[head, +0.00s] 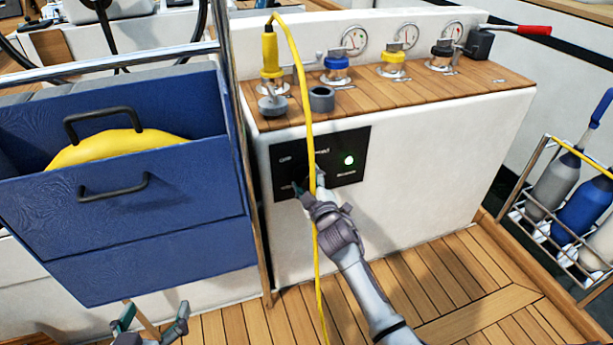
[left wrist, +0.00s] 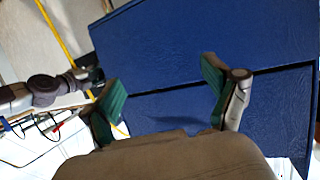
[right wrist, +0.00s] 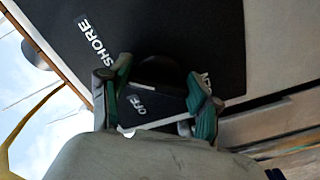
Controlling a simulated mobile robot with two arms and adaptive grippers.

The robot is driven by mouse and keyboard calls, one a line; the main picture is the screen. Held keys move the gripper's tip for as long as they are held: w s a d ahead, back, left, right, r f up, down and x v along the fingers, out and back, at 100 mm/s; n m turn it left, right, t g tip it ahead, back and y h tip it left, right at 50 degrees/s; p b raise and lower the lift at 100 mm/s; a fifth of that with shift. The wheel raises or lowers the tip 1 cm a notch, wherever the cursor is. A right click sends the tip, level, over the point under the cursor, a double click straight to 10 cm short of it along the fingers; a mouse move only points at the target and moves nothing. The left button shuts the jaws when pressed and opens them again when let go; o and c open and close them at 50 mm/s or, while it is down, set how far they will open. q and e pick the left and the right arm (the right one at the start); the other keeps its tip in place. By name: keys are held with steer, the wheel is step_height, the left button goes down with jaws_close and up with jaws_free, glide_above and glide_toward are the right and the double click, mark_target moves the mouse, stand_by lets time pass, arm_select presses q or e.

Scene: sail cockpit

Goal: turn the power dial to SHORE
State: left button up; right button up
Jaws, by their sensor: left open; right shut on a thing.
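The black power panel (head: 345,150) is on the white cabinet front, with a lit green lamp (head: 349,160). My right gripper (head: 310,183) is at the panel's lower part and hides the dial in the head view. In the right wrist view the dark power dial (right wrist: 160,72) sits between the fingers, which are shut on it. The SHORE label (right wrist: 97,42) is left of the fingers there; an OFF label (right wrist: 140,103) shows between them, and another label is partly covered. My left gripper (head: 151,318) is open and empty, below the blue locker.
A yellow cable (head: 297,75) hangs from a yellow plug (head: 269,50) across the panel, in front of my right gripper. A blue locker (head: 150,245) holding a yellow item stands at left. A bottle rack (head: 560,252) stands at right.

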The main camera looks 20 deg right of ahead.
arm_select(q)
steer(key=shift+s+a+f+g, duration=0.15)
steer(key=shift+s+f+g, duration=0.2)
steer(key=shift+f, duration=0.2)
steer(key=shift+s+a+f+g, duration=0.15)
steer(key=shift+s+f+g, duration=0.2)
steer(key=shift+f, duration=0.15)
arm_select(e)
steer(key=shift+f+m, duration=0.15)
steer(key=shift+m, duration=0.55)
steer(key=o, duration=1.1)
steer(key=shift+o, duration=0.2)
steer(key=s, duration=1.2)
steer(key=shift+d, duration=0.2)
